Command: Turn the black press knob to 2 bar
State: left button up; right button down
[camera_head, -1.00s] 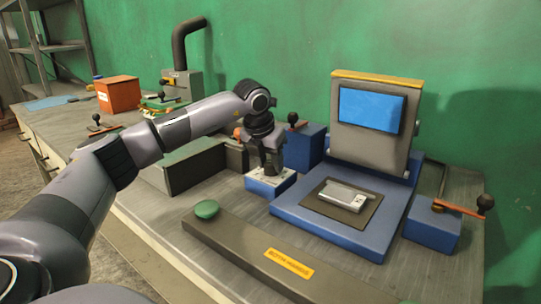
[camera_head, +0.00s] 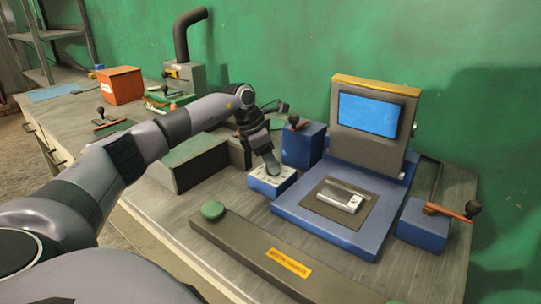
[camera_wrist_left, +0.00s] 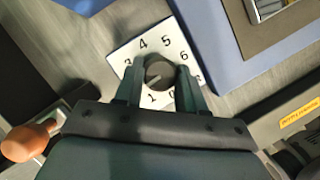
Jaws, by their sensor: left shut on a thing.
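The black press knob (camera_wrist_left: 160,73) sits on a white dial plate (camera_wrist_left: 122,58) with numbers around it. My left gripper (camera_wrist_left: 160,85) is shut on the knob, one finger on each side. A light line on the knob points to the lower left in the wrist view, between the 1 and the left finger. The 3, 4, 5 and 6 show above; the 2 is not visible. In the head view, the dial stands on a small blue box (camera_head: 264,188), and my left gripper (camera_head: 271,167) reaches down onto it. My right gripper is not in view.
Right of the dial is a blue press base (camera_head: 325,230) with a grey part (camera_head: 341,197) and an upright screen (camera_head: 368,113). Blue lever boxes (camera_head: 303,146) (camera_head: 425,228) flank it. A green button (camera_head: 212,210) is in front; a dark block (camera_head: 200,166) stands to the left.

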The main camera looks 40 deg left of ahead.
aim_at(260, 173)
pick_arm(q)
jog(key=shift+m, duration=0.5)
jog(key=o, duration=1.1)
jog(key=shift+c, duration=0.2)
jog(key=v, duration=0.7)
jog(key=shift+w+a+r, duration=0.1)
jog(key=shift+a, duration=0.05)
